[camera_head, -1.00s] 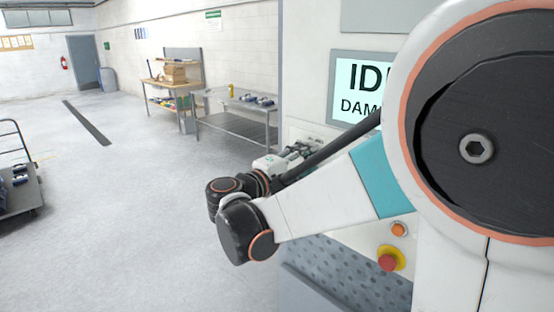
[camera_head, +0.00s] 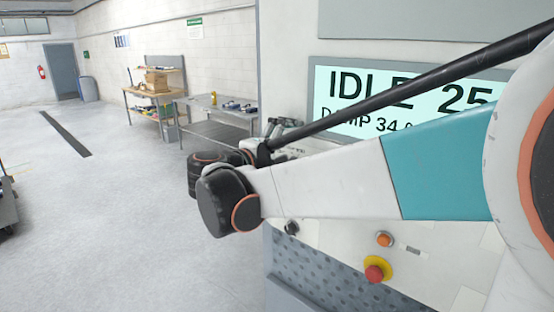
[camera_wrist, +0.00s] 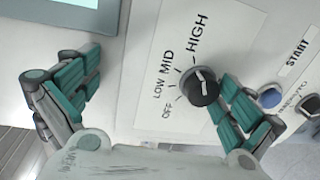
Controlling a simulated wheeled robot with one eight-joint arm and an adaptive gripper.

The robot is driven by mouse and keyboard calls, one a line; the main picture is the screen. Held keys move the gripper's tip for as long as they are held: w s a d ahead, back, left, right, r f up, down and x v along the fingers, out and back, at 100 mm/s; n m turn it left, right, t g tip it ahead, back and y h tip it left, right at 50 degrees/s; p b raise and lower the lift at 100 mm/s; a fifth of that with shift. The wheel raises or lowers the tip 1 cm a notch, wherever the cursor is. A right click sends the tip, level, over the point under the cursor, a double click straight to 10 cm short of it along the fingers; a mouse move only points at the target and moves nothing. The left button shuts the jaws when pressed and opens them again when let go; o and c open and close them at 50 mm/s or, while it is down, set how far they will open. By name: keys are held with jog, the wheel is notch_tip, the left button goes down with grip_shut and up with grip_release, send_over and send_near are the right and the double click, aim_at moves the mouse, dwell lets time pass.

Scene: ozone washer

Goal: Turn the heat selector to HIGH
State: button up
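The heat selector (camera_wrist: 202,88) is a round black knob with a white mark, on a white panel labelled OFF, LOW, MID and HIGH. The mark shows on the knob's upper side, but I cannot tell exactly which label it points at. My gripper (camera_wrist: 162,67) is open in the wrist view. Its right finger is close beside the knob, and its left finger is well to the left. I cannot tell whether the right finger touches the knob. In the head view my arm covers the selector and much of the gripper.
A blue START button (camera_wrist: 270,97) and a dark button (camera_wrist: 310,104) are right of the right finger. The head view shows a display (camera_head: 345,85) reading IDLE, an orange button (camera_head: 384,239) and a red emergency stop (camera_head: 375,272). Open floor (camera_head: 110,220) lies left.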

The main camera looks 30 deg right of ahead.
jog(key=shift+t+h, duration=0.4)
jog(key=shift+t, duration=0.1)
jog(key=r, duration=0.3)
jog(key=w+r, duration=0.1)
jog(key=r, duration=0.1)
jog(key=shift+a, duration=0.3)
jog(key=shift+s+r, duration=0.2)
jog(key=shift+g+y, duration=0.5)
jog(key=shift+y, duration=0.1)
jog(key=f, duration=0.2)
jog(key=s+f, duration=0.1)
jog(key=f, duration=0.1)
jog(key=shift+s+a, duration=0.1)
jog(key=shift+a, duration=0.15)
jog(key=shift+c, duration=0.3)
jog(key=shift+s+a, duration=0.8)
jog(key=shift+a, duration=0.35)
jog(key=c, duration=0.7)
jog(key=shift+w+f, duration=0.1)
jog(key=shift+f, duration=0.1)
jog(key=shift+s+f+v, duration=0.1)
jog(key=shift+f+v, duration=0.25)
jog(key=shift+v, duration=2.05)
jog(key=shift+s+f+v, duration=0.1)
jog(key=shift+f+v, duration=0.25)
jog(key=shift+v, duration=2)
jog(key=shift+s+f+v, duration=0.1)
jog(key=shift+f+v, duration=0.25)
jog(key=shift+v, duration=2.05)
